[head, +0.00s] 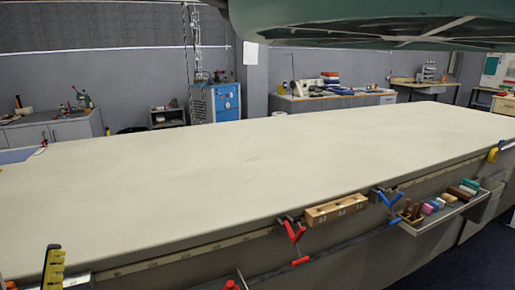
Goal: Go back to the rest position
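My gripper and arm do not show in the head view. The task names no object. The long table (240,165) with its pale cloth top fills the middle of the head view, and its top is bare.
Red clamps (293,238), blue clamps (388,199), a wooden block (336,209) and a tray (455,209) of small items line the near edge. A yellow tool (53,268) stands at lower left. A large green shape (350,18) hangs overhead. Cabinets and benches stand behind.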

